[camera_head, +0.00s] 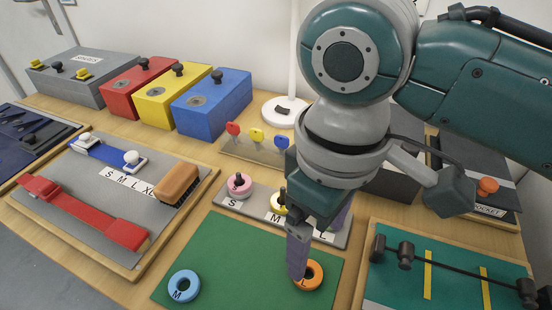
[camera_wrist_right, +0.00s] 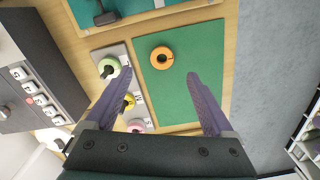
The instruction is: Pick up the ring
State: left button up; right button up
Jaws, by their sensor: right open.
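An orange ring (camera_head: 314,280) marked L lies flat on the green mat (camera_head: 232,262). A blue ring (camera_head: 184,286) marked M lies on the mat's left part. My right gripper (camera_head: 300,257) points down over the mat, and a finger covers part of the orange ring in the head view. In the right wrist view the orange ring (camera_wrist_right: 153,59) shows beyond the open, empty fingertips (camera_wrist_right: 160,74), in line with the gap between them. Nothing is held. The blue ring is not visible in the wrist view. My left gripper is not in view.
A teal board (camera_head: 400,285) with a black rod stands right. A brush (camera_head: 177,184) lies left.

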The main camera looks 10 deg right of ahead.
aim_at(310, 279)
jog(key=f, duration=0.3)
jog(key=f+b, duration=0.1)
jog(key=f, duration=0.3)
jog(key=shift+s+a+f, duration=0.1)
jog(key=shift+s+f, duration=0.1)
jog(key=shift+f, duration=0.1)
grip_shut()
dwell(0.4)
